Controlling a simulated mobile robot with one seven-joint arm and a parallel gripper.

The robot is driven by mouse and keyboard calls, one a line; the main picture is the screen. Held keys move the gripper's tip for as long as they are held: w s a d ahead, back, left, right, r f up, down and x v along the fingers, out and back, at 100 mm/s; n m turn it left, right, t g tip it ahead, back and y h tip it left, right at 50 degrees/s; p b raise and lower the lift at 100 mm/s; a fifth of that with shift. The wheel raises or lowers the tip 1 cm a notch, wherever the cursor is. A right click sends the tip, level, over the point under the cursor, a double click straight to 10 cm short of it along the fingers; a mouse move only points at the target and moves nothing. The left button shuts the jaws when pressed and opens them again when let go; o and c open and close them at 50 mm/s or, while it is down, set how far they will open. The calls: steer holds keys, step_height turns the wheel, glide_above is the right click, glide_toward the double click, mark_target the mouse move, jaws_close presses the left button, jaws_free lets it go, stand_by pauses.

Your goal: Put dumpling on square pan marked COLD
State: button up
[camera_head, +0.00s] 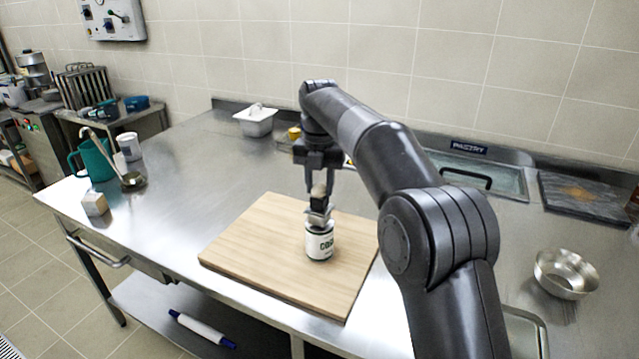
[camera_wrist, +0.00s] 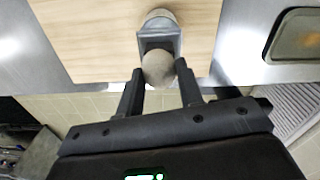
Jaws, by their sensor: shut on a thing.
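My gripper (camera_head: 319,186) points down over the wooden board and is shut on a pale, beige rounded thing (camera_wrist: 158,68). I cannot tell whether this is the dumpling. In the head view dark and metal parts sit below the fingertips, directly above a white-labelled can (camera_head: 320,243) whose lettering is only partly readable. I can read no COLD mark on any pan.
The wooden board (camera_head: 240,252) lies on the steel counter. A teal jug (camera_head: 93,160), a ladle (camera_head: 131,181) and a small block (camera_head: 94,204) are at the left. A metal bowl (camera_head: 566,272) and a PASTRY sign (camera_head: 469,147) are at the right.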

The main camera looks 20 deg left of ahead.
mark_target(320, 187)
steer(key=shift+f, duration=0.15)
steer(key=o, duration=0.9)
steer(key=shift+o, duration=0.2)
steer(key=shift+r, duration=3.95)
steer(key=shift+d, duration=0.1)
